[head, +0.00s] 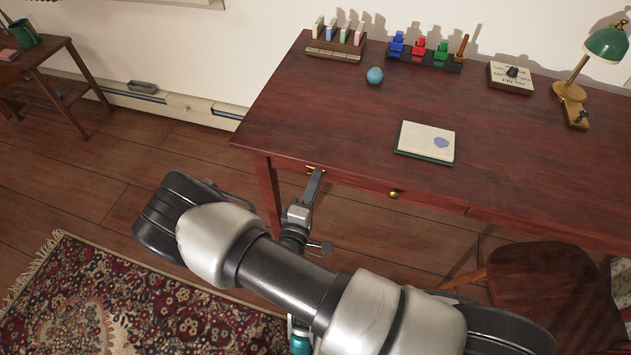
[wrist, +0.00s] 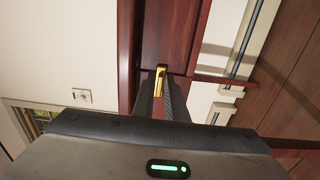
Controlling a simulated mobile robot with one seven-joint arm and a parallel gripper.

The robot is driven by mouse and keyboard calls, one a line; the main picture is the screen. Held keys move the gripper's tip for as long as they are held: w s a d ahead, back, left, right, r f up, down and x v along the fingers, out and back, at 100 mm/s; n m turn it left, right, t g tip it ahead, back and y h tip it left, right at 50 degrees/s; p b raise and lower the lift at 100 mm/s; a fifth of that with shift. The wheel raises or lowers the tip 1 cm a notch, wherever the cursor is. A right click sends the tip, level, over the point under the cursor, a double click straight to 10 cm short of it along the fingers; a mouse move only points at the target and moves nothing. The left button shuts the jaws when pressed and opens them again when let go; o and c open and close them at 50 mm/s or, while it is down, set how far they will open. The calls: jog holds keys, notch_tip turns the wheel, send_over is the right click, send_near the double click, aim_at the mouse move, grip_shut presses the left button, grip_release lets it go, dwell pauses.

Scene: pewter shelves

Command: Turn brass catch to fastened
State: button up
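The brass catch (head: 310,168) is on the front of the dark red wooden desk, below its left front edge. It also shows in the wrist view (wrist: 161,70), between my two fingertips. My gripper (head: 316,178) reaches up to the desk front. In the wrist view its dark fingers (wrist: 162,92) lie close on both sides of the catch, with no clear gap, and appear shut on it. The fingers hide part of the catch, so its exact angle is hard to read.
A round brass knob (head: 393,194) is on the desk front to the right. A notepad (head: 427,142), a blue ball (head: 375,75) and a green lamp (head: 606,44) are on the desk. A chair (head: 553,290) stands at lower right. A patterned rug (head: 90,300) covers the floor at left.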

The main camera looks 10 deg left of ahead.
jog(key=shift+o, duration=1.2)
jog(key=s+a+p, duration=0.1)
jog(key=s, duration=1.6)
jog(key=shift+s+a, duration=0.2)
